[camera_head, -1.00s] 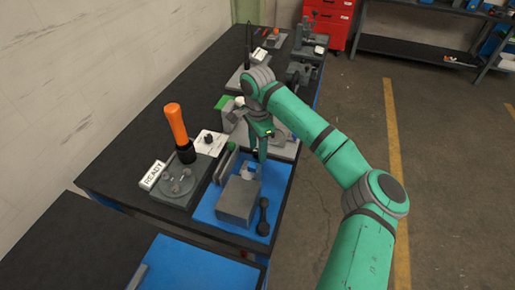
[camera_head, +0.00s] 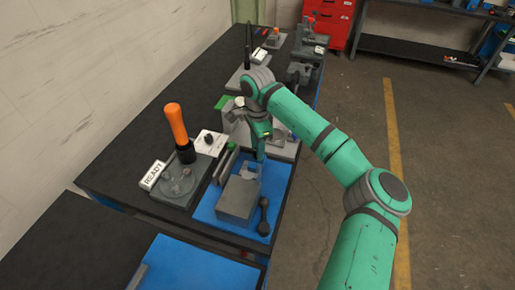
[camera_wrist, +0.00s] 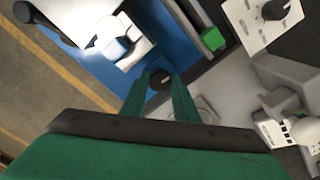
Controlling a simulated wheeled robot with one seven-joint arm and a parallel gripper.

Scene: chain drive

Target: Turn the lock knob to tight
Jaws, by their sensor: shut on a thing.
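In the wrist view, the two green fingers of my gripper (camera_wrist: 161,90) close around a small dark round knob (camera_wrist: 160,79) with a pale mark on its top. I take this for the lock knob. The fingers hide its sides, and I cannot read any tight mark near it. In the head view my gripper (camera_head: 260,153) points down beyond the grey block, and the held knob is hidden there. A second black knob (camera_wrist: 275,9) sits on a white panel, apart from my gripper; it also shows in the head view (camera_head: 208,140).
A blue tray (camera_head: 212,217) holds a grey block (camera_head: 237,201) and a dark dumbbell-shaped part (camera_head: 264,216). An orange-handled tool (camera_head: 177,124) stands upright at left beside a READY sign (camera_head: 153,175). Grey machinery (camera_wrist: 232,90) lies close to my fingers.

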